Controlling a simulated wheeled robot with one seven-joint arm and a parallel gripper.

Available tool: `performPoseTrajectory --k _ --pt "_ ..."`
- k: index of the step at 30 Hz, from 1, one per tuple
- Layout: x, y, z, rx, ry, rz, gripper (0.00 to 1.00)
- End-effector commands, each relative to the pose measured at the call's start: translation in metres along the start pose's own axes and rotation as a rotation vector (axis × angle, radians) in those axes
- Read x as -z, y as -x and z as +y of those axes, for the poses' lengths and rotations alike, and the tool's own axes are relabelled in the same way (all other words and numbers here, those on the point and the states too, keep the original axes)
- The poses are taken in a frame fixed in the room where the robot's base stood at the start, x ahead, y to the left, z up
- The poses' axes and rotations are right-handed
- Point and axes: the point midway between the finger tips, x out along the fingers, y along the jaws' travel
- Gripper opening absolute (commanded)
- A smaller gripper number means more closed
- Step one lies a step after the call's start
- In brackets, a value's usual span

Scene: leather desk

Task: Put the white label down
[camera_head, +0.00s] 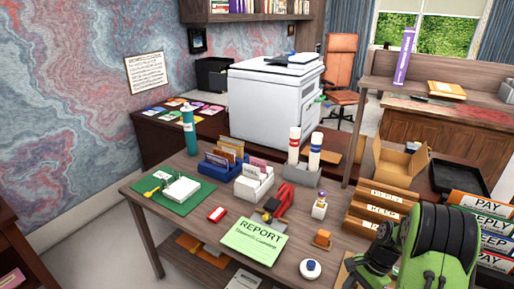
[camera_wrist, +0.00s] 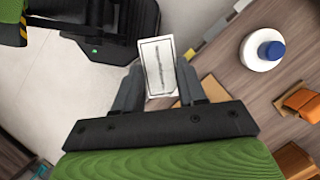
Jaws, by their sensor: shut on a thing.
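The white label (camera_wrist: 152,52) is a small pale rectangle with a dark line of print along its middle. In the wrist view it sits between the two fingers of my gripper (camera_wrist: 158,84), which is shut on it. It overlaps the view of the pale floor and the desk's edge behind it. In the head view my green and black arm (camera_head: 440,245) is at the lower right, over the near right part of the desk. I cannot make out the label there.
The desk (camera_head: 215,255) holds a round white pot with a blue top (camera_head: 310,269), an orange block (camera_head: 322,239), a green report (camera_head: 254,240) and a red stapler (camera_head: 279,203). Wooden label trays (camera_head: 377,215) and a PAY/REPLY rack (camera_head: 482,203) stand at the right.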

Motion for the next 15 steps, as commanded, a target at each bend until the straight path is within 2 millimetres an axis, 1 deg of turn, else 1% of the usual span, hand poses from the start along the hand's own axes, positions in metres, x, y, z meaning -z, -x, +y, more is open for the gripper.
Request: performPoseTrajectory --k 1,2,3,5,6,9,12,15 --pt "-0.008 -0.012 -0.014 -0.053 0.12 -0.002 0.08" --pt "-0.013 -0.019 -0.022 -0.087 0.201 -0.002 0.08" --pt "-0.02 -0.029 -0.033 -0.136 0.317 -0.001 0.08" --pt "-0.033 -0.046 -0.048 -0.215 0.502 -0.001 0.08" --pt "-0.041 -0.057 -0.057 -0.264 0.623 -0.001 0.08" --pt "-0.059 -0.08 -0.074 -0.368 0.871 0.001 0.08" --pt "-0.073 -0.094 -0.084 -0.434 1.036 0.001 0.08" --pt "-0.078 -0.101 -0.089 -0.464 1.114 0.002 0.08"
